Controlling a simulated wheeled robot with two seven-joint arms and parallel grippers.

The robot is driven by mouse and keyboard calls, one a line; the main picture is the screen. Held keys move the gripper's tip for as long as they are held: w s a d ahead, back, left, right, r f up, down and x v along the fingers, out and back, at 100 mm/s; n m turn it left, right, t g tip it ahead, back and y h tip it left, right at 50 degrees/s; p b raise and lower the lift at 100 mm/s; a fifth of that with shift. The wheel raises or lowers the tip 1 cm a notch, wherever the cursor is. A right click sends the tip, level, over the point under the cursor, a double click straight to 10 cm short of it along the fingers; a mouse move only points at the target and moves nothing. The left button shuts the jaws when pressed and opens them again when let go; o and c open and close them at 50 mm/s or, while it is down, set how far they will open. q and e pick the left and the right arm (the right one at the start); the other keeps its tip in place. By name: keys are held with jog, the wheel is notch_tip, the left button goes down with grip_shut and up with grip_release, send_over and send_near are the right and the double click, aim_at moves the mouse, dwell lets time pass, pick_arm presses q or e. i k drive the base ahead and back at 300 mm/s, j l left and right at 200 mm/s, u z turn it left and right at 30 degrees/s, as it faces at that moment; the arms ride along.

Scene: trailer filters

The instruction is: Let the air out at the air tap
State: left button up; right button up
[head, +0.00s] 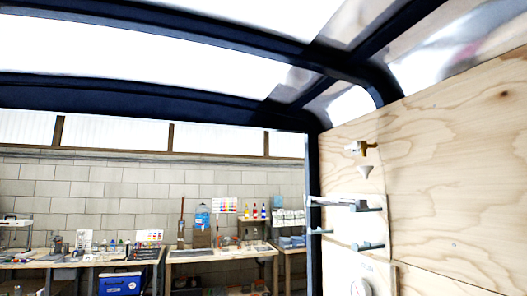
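A small tap-like fitting (361,148) with white and brown-brass parts is on the plywood wall at the right. It looks like the air tap, but it is too small to tell whether it is open or shut. A small white funnel-shaped piece (365,172) is just below it. Neither of my grippers shows in the head view.
Grey-green bars (345,203) stick out from the plywood wall (455,170) below the funnel. A round gauge (360,287) on a pale panel is at the lower edge. Dark frame beams cross above. Cluttered workbenches (220,254) stand along the far block wall.

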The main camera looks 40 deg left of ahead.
aim_at(355, 144)
jog(key=u, duration=0.6)
jog(key=i+j+z, duration=0.1)
jog(key=z, duration=0.35)
jog(key=i+j+z, duration=0.1)
jog(key=z, duration=0.35)
jog(key=j+z, duration=0.15)
jog(key=z, duration=0.3)
jog(key=j+z, duration=0.15)
jog(key=z, duration=0.3)
jog(key=j+z, duration=0.2)
jog(key=z, duration=0.25)
jog(key=j+z, duration=0.2)
jog(key=z, duration=0.25)
jog(key=j+z, duration=0.15)
jog(key=z, duration=0.3)
